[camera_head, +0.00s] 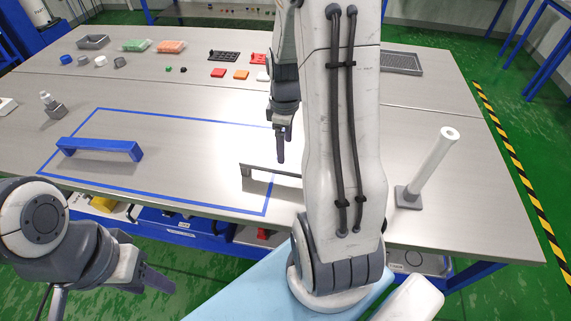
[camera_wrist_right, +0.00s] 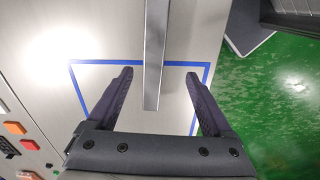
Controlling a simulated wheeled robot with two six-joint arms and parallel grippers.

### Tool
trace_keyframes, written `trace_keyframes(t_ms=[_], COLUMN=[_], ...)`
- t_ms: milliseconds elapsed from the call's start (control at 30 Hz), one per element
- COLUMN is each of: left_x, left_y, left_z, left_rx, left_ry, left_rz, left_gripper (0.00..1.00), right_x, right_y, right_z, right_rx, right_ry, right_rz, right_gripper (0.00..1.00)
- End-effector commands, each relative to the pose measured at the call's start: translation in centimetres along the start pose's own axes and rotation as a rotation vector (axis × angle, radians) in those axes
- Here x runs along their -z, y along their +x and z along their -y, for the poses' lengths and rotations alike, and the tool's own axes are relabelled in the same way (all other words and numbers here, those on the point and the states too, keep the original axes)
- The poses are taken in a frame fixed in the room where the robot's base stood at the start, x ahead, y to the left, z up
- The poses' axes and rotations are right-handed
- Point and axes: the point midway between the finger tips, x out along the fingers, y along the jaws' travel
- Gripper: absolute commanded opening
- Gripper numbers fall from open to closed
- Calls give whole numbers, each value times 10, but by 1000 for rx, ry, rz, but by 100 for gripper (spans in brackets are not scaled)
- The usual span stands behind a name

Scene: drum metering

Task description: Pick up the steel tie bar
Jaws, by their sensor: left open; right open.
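The steel tie bar (camera_head: 258,170) is a grey bar near the front of the table, at the right end of the blue taped outline. My right arm hides its right part in the head view. My right gripper (camera_head: 281,150) is open, pointing down above the table beside the bar's left end. In the right wrist view the tie bar (camera_wrist_right: 155,50) runs lengthwise between the two spread fingers of the right gripper (camera_wrist_right: 158,75), touching neither. My left gripper (camera_head: 108,288) is open and empty, low in front of the table's left front edge.
A blue bridge-shaped bar (camera_head: 100,147) stands inside the taped outline (camera_head: 170,113) at left. A white roll on an upright holder (camera_head: 432,165) stands right of my right arm. Trays, rings and coloured blocks (camera_head: 240,74) lie at the back. The outline's middle is clear.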

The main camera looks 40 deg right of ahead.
Motion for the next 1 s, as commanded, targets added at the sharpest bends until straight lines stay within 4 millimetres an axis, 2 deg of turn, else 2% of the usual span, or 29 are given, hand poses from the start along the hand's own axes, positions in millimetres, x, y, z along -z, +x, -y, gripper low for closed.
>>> trace_keyframes(t_ms=[33,167,400,567,833,1000], left_x=[0,0,0,0,1,1], left_y=[-2,-3,-4,-6,-15,-16], left_z=[0,0,0,0,-1,-1], left_rx=[0,0,0,0,0,0], left_ry=[0,0,0,0,0,0], left_rz=[0,0,0,0,0,0], left_gripper=[50,50,50,50,50,50], right_x=[-8,-15,-13,-12,-8,-8], right_y=[2,17,52,62,97,109], right_z=[-7,-12,-11,-11,-10,-12], right_rx=[2,5,5,3,6,1], right_ry=[3,-4,-7,-8,-7,-6], right_rz=[2,5,4,4,5,3], right_gripper=[85,85,85,85,85,85])
